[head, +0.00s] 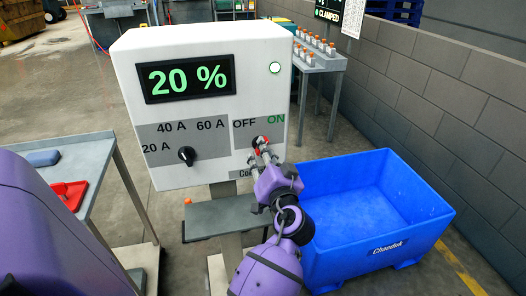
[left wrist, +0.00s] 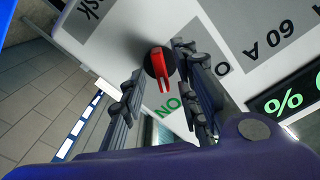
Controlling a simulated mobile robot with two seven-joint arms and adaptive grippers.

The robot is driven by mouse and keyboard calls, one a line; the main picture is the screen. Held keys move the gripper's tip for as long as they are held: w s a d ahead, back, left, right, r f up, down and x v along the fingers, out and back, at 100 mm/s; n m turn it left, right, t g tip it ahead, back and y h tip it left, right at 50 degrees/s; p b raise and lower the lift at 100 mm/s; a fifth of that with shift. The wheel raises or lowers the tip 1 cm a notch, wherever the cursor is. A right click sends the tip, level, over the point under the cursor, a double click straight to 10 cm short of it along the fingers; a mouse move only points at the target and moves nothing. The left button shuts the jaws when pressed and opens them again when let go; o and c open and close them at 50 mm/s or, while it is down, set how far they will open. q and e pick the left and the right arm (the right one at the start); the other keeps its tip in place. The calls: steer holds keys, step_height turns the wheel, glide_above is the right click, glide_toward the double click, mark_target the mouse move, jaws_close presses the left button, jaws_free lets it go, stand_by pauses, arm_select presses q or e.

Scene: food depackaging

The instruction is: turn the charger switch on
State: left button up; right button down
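The charger (head: 215,100) is a white box with a display reading 20 %. Its red switch (head: 258,142) sits at the right, below the OFF and ON labels, partly hidden by my left gripper (head: 260,152). In the left wrist view the red switch (left wrist: 159,68) on its black round base lies between the two fingers of my left gripper (left wrist: 160,62). The fingers are apart, one on each side of the switch; I cannot tell whether either touches it. One end of the red handle points toward the ON label (left wrist: 168,105). My right gripper is not in view.
A black dial (head: 187,156) sits left of the switch. A round lamp (head: 275,68) is at the upper right of the box. A blue bin (head: 420,225) stands at the right. A table (head: 88,160) with a red tray (head: 72,192) is at the left.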

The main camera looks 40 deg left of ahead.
arm_select(q)
steer(key=v, duration=0.9)
steer(key=shift+s+d, duration=0.3)
